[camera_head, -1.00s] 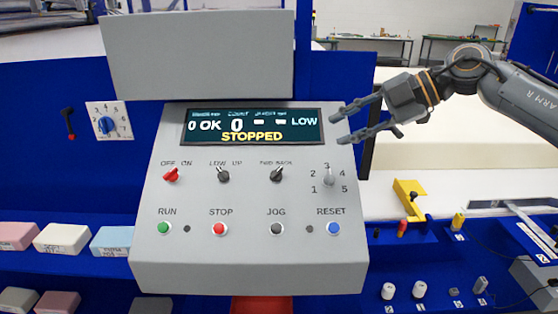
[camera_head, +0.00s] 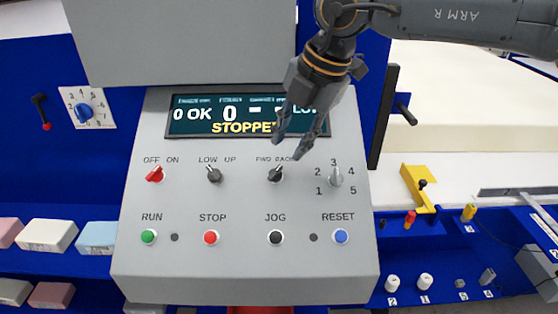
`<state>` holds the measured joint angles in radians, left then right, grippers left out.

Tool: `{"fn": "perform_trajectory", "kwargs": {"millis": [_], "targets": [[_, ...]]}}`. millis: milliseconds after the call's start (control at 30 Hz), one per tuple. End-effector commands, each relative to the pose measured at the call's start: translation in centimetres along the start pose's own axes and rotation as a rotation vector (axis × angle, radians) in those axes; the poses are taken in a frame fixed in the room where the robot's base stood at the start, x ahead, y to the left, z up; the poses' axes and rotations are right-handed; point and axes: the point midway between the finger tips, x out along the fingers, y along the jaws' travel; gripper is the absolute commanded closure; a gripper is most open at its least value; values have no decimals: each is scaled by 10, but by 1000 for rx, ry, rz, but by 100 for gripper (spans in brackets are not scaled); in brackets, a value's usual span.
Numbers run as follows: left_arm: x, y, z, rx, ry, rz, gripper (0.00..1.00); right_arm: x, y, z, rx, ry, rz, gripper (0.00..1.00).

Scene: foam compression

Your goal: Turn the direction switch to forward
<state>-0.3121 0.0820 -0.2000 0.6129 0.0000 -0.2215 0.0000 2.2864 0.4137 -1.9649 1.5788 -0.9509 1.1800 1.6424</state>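The direction switch (camera_head: 276,174) is a small black knob under the label "FWD BACK" on the grey control panel (camera_head: 250,205). Its pointer tilts up and to the right, toward BACK. My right gripper (camera_head: 288,147) reaches down from the top right with its fingers apart and empty. Its fingertips appear just above the switch and cover part of the label; I cannot tell how far they are from the panel. The display (camera_head: 190,115) reads "STOPPED", partly hidden by the gripper. My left gripper is out of view.
A black LOW/UP switch (camera_head: 214,175) and a red OFF/ON switch (camera_head: 155,174) sit to the left. A numbered selector (camera_head: 336,177) is to the right. RUN (camera_head: 149,236), STOP (camera_head: 211,237), JOG (camera_head: 275,237) and RESET (camera_head: 340,236) buttons line the row below.

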Motion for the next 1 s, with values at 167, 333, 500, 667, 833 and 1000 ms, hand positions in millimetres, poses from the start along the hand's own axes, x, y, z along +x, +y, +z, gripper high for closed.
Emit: {"fn": "perform_trajectory", "kwargs": {"millis": [167, 333, 500, 667, 833, 1000], "targets": [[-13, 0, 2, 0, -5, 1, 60, 37, 0, 0, -1, 3, -5, 68], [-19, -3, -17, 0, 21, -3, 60, 63, 0, 0, -1, 2, -2, 68], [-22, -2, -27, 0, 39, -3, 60, 76, 0, 0, -1, 2, 0, 68], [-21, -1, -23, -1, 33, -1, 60, 79, 0, 0, -1, 1, 1, 68], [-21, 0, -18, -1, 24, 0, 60, 79, 0, 0, 0, 1, 1, 72], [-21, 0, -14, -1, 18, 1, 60, 79, 0, 0, 0, 1, 1, 100]]}}
